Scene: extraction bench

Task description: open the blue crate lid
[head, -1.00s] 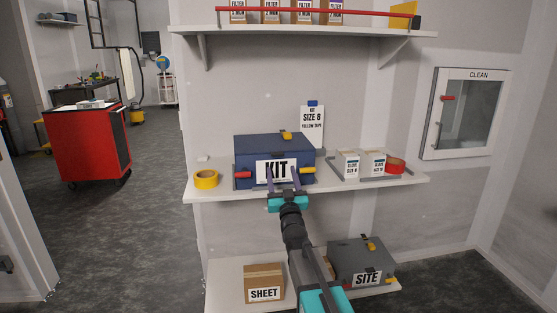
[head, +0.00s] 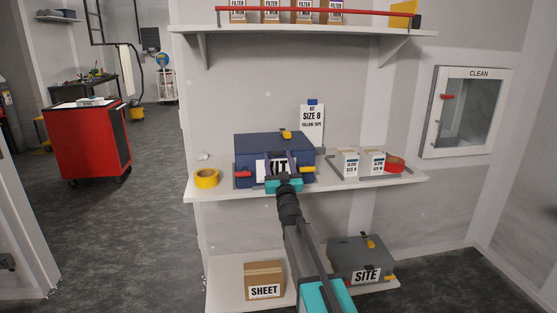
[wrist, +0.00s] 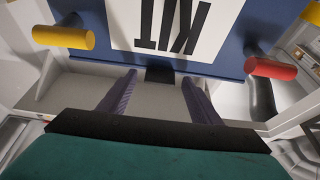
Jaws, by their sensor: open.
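The blue crate (head: 252,148) sits on the middle shelf with its lid down. A white KIT label is on its front, with a red handle (head: 243,174) at left and a yellow handle (head: 307,170) at right. A yellow tab (head: 287,134) is on the lid top. My gripper (head: 281,164) is in front of the label and partly hides it. In the wrist view my gripper (wrist: 158,78) is open and empty, its fingers apart near a small dark tab (wrist: 159,75) below the label. The crate front (wrist: 120,40) also shows there, upside down. Contact cannot be told.
Yellow tape (head: 206,178) lies left of the crate on the shelf (head: 380,184). Two small white boxes (head: 348,162) and red tape (head: 395,164) stand to the right. A SIZE 8 card (head: 312,122) is behind. Below are a SHEET box (head: 264,280) and a grey SITE crate (head: 355,255).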

